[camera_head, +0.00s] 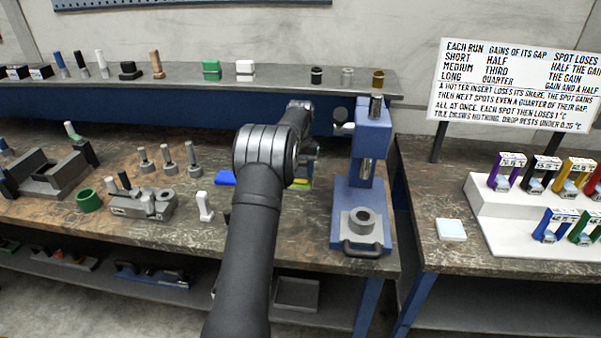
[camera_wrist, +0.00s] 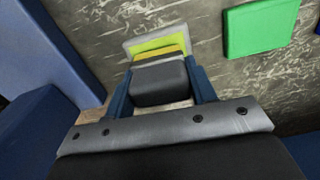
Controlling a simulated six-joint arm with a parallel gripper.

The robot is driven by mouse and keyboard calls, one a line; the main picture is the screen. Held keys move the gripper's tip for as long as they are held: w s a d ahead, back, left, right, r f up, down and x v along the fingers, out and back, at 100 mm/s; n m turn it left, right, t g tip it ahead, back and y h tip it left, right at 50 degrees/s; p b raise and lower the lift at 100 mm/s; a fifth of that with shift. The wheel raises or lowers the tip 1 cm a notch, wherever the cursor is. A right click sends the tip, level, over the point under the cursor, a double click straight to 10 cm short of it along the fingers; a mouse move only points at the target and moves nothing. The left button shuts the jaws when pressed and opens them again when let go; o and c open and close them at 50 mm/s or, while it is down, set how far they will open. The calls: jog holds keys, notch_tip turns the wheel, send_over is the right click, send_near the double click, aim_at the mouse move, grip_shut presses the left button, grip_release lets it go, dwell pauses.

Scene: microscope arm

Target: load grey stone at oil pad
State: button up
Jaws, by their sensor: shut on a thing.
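My gripper (camera_wrist: 160,88) is shut on a dark grey block (camera_wrist: 160,82), which looks like the grey stone; it sits between the two blue fingers. A yellow band (camera_wrist: 160,52) shows at the block's far edge; I cannot tell whether it belongs to the block. Just beyond it is a yellow-green pad (camera_wrist: 158,43) with a pale grey border. I cannot tell whether block and pad touch. The yellow-green pad shows partly in the head view (camera_head: 302,183), behind my arm. No label tells which pad is the oil pad. My arm mostly hides the gripper in the head view.
A green pad (camera_wrist: 260,25) lies to the right in the wrist view. A blue pad (camera_head: 226,178) lies left of my arm. The blue microscope-like stand (camera_head: 346,205) rises close on the right. A grey fixture (camera_head: 140,205) and several grey pegs stand farther left.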

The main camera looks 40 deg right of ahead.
jog(key=shift+r, duration=3)
